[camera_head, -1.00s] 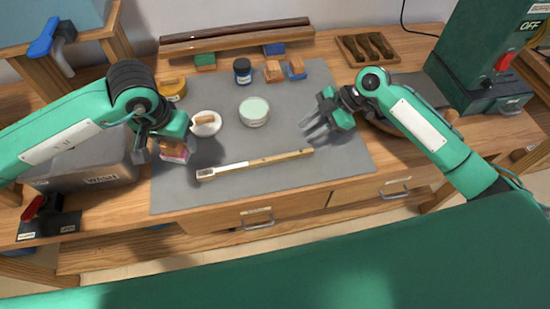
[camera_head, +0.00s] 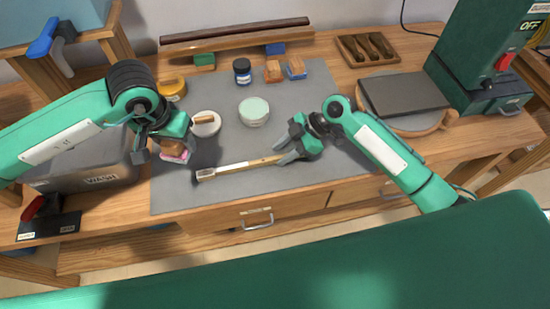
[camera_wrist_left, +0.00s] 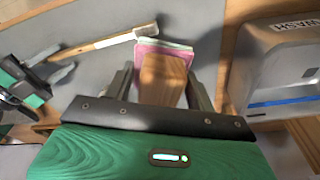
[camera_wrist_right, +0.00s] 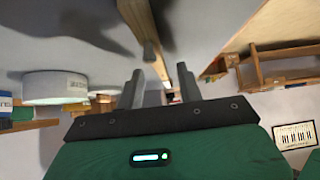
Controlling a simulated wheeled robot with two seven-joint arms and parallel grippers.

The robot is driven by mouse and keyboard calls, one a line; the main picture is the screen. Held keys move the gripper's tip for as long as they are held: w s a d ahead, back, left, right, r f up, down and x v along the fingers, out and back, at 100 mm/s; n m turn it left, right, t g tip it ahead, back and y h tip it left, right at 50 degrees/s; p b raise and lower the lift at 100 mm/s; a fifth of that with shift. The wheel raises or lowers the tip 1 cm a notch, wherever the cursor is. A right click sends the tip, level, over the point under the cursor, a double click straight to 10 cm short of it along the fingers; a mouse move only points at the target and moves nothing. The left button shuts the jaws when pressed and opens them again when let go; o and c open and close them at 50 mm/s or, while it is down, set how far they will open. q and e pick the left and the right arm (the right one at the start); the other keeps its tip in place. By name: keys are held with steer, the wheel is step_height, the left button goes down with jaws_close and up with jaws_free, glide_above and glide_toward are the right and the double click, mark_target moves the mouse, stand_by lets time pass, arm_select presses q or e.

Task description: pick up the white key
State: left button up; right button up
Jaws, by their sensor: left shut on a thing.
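The white key (camera_head: 238,168) is a long wooden stick with a white section near its left end. It lies slightly slanted on the grey mat (camera_head: 330,184). It also shows in the left wrist view (camera_wrist_left: 98,44) and, end-on, in the right wrist view (camera_wrist_right: 142,22). My right gripper (camera_head: 281,151) is at the key's right end, fingers apart; in the right wrist view the key runs just ahead of the open fingertips. I cannot tell whether they touch it. My left gripper (camera_head: 167,152) is shut on a wooden block with a pink base (camera_wrist_left: 162,80), left of the key.
A white dish (camera_head: 207,130) with a wooden-handled tool, a pale green tin (camera_head: 254,112) and a blue jar (camera_head: 242,72) stand behind the key. A grey WASH bin (camera_head: 95,168) is at the left. The mat's front right is clear.

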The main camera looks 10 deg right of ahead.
steer(key=shift+x, duration=1.05)
jaws_close()
step_height(320, 180, up, 10)
steer(key=shift+f, duration=4.75)
steer(key=shift+f, duration=0.25)
